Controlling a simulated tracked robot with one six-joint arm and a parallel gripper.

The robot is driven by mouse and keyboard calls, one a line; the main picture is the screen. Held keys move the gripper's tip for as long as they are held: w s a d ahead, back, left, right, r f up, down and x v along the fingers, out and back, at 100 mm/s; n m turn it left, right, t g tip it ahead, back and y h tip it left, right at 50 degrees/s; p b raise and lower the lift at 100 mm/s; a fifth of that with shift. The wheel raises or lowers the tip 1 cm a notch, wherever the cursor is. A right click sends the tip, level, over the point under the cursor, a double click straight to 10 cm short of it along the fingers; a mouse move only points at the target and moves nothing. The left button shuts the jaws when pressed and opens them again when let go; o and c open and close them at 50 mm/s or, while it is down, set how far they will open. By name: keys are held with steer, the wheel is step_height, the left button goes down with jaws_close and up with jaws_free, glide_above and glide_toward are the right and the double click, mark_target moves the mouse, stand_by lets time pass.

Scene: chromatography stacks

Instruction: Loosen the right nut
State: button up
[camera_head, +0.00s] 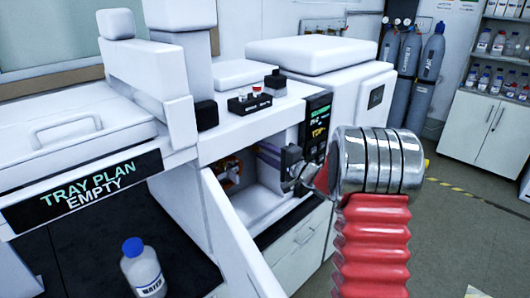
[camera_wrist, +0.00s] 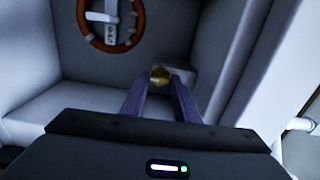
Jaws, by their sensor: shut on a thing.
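A small brass-coloured nut (camera_wrist: 159,72) shows in the wrist view on a pale block at the back of the compartment. My gripper (camera_wrist: 160,84) reaches to it with its two purple-grey fingers, one on each side, and is shut on the nut. Whether the nut has turned cannot be told. Only this one nut is clear, so I cannot confirm from the view that it is the right one. In the head view my wrist reaches into the open compartment (camera_head: 254,198) of the white instrument; my fingertips and the nut are not clear there.
An orange ring (camera_wrist: 84,37) with a metal bracket (camera_wrist: 111,22) is at the wrist view's upper left. Compartment walls stand close on both sides. In the head view an open white door (camera_head: 238,240) is left of my arm; a water bottle (camera_head: 143,270) stands on the dark tray.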

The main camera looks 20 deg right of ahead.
steer(key=shift+s+f, duration=0.1)
steer(key=shift+f, duration=0.2)
steer(key=o, duration=0.8)
steer(key=shift+c, duration=0.2)
steer(key=shift+o, duration=1.2)
steer(key=shift+r, duration=0.15)
steer(key=v, duration=1.3)
steer(key=shift+s, duration=0.35)
steer(key=shift+d, duration=0.15)
